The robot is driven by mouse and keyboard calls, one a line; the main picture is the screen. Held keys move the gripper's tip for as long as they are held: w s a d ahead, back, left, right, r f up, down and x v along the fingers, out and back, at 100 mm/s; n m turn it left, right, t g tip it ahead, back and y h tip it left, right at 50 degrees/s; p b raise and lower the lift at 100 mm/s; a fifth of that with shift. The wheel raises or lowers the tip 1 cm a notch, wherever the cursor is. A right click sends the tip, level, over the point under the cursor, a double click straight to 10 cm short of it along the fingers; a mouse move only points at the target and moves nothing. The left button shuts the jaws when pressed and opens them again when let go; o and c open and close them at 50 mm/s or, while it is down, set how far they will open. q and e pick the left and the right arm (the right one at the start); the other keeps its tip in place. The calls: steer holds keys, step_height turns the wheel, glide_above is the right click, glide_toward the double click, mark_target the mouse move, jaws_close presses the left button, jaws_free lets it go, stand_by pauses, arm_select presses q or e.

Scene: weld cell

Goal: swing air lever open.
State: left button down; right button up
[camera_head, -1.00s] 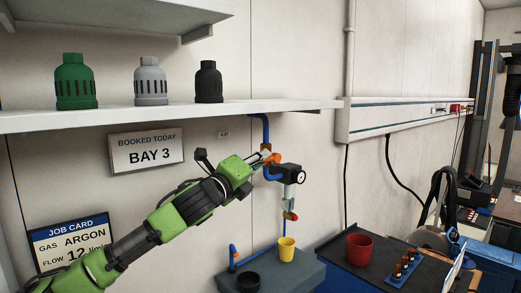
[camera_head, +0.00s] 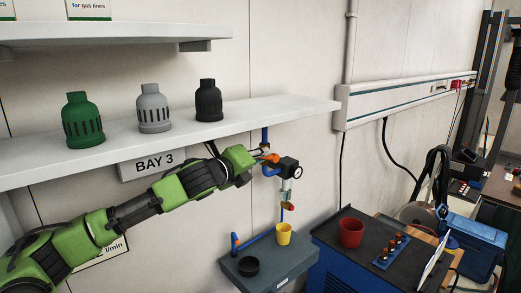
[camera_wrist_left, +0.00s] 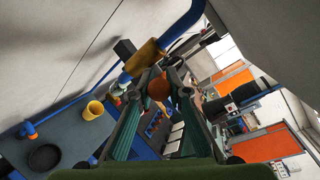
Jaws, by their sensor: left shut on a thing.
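The orange air lever (camera_head: 269,157) sits on the blue air pipe (camera_head: 265,136) below the shelf, beside a dark regulator (camera_head: 286,164) with a round gauge. My left gripper (camera_head: 259,156) reaches it from the left and is shut on it. In the left wrist view, the rounded orange end of the lever (camera_wrist_left: 159,89) lies between the fingers (camera_wrist_left: 165,84), with the yellow-orange valve body (camera_wrist_left: 145,57) on the blue pipe just beyond. The fingers hide part of the lever, so its exact angle is hard to tell. My right gripper is not in view.
A shelf (camera_head: 240,112) with green, grey and black bottle-shaped caps runs above my arm. Below the regulator, a grey bench (camera_head: 250,277) holds a yellow cup (camera_head: 284,234) and a black bowl (camera_head: 248,266). A red cup (camera_head: 351,232) stands on the dark-topped cabinet at right.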

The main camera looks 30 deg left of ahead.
arm_select(q)
steer(key=shift+f, duration=0.1)
steer(key=c, duration=2.1)
jaws_free()
steer(key=shift+s, duration=0.1)
steer(key=s, duration=0.5)
steer(key=s+r, duration=0.1)
steer(key=s, duration=0.1)
steer(key=shift+s, duration=0.2)
